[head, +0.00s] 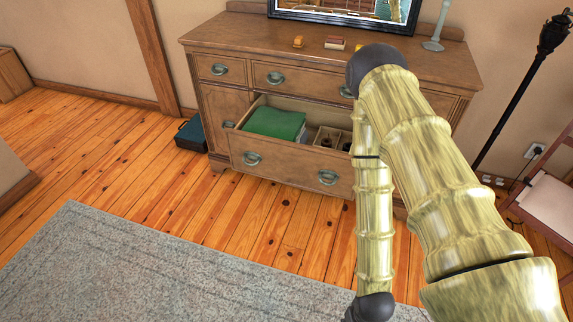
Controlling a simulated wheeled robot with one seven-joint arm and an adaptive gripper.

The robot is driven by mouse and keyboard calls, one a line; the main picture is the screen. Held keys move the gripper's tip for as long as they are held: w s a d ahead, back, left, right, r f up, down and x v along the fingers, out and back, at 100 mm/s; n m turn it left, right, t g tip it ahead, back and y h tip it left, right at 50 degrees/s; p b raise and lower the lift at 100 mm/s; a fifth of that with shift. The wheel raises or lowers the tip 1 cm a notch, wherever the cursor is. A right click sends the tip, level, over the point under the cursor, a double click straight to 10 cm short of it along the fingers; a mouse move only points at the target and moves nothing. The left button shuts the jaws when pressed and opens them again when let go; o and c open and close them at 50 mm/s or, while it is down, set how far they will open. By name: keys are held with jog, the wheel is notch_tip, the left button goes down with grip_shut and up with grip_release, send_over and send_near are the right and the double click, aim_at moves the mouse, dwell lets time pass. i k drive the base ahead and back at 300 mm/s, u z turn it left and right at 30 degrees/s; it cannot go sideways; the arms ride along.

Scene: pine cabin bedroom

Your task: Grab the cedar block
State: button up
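I cannot pick out the cedar block for certain. The open dresser drawer (290,171) holds a folded green cloth (274,123) at left and a wooden divider (317,139) with small compartments to its right. Small dark items sit in the compartments, too small to identify. On the dresser top are a small orange-yellow object (298,41) and a small red and cream block-like object (335,43). My arm crosses the right side of the view and hides the drawer's right end. My gripper is out of view, past the wrist at the bottom edge.
The wooden dresser (215,109) stands against the wall, with a framed mirror and a grey-green candlestick (434,30) on top. A dark teal box (191,134) is on the floor at left. A black floor lamp (515,85) and a chair are at right. A grey rug (150,270) lies in front.

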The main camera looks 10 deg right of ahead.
aim_at(334, 39)
jog(key=u, duration=0.1)
jog(key=k, duration=0.4)
jog(key=z, duration=1.15)
jog(key=i, duration=1.15)
jog(key=u, duration=0.35)
jog(key=i, duration=1.05)
jog(key=u, duration=0.95)
